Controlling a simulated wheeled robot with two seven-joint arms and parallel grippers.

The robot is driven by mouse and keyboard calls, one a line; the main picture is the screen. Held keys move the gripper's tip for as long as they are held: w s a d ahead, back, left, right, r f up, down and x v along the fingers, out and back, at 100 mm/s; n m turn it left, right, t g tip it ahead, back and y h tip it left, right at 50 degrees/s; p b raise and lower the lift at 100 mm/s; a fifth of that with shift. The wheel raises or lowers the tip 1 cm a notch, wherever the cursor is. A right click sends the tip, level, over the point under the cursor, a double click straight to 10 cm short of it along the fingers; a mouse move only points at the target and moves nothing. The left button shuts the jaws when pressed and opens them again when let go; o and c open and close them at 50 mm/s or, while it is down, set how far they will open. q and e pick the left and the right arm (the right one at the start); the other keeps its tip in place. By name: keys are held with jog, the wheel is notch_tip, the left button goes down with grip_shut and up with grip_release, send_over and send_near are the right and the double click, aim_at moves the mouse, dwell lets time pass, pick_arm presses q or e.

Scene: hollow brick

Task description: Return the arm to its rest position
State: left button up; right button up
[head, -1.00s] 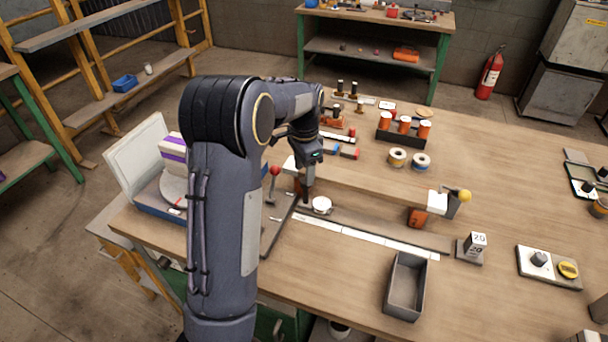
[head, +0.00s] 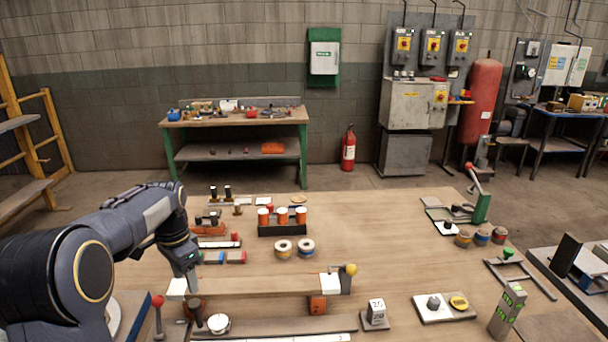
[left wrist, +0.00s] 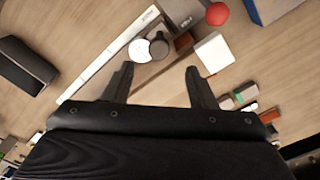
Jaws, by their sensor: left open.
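My left arm comes in from the left in the head view, with its left gripper (head: 195,312) pointing down over the near left of the workbench (head: 385,225). It is beside a white round piece (head: 218,323), just left of it in the picture. In the left wrist view the gripper's two dark fingers (left wrist: 158,86) are spread apart with nothing between them. The white round piece (left wrist: 139,50), with a dark round knob (left wrist: 158,46) next to it, lies beyond the fingertips. My right gripper is not in view.
A wooden bar (head: 250,286) with a white block and a yellow ball at its right end runs beside the gripper. A red-knobbed lever (head: 158,302) stands to the left. Orange-topped spools (head: 282,216) stand in a black holder behind. The bench's middle right is clear.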

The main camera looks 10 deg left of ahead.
pick_arm(q)
jog(key=s+d+n+t+h, duration=0.1)
jog(key=s+d+n, duration=0.1)
jog(key=s+d, duration=0.3)
jog(key=s+d+n+t+h, duration=0.1)
jog(key=s+d, duration=0.4)
jog(key=s, duration=0.8)
jog(key=s+d+r+n+t+h, duration=0.1)
jog(key=s+d+n+t, duration=0.2)
jog(key=s, duration=0.6)
jog(key=d+n, duration=0.2)
jog(key=shift+d+h, duration=0.3)
jog(key=shift+d, duration=0.1)
jog(key=shift+s, duration=0.1)
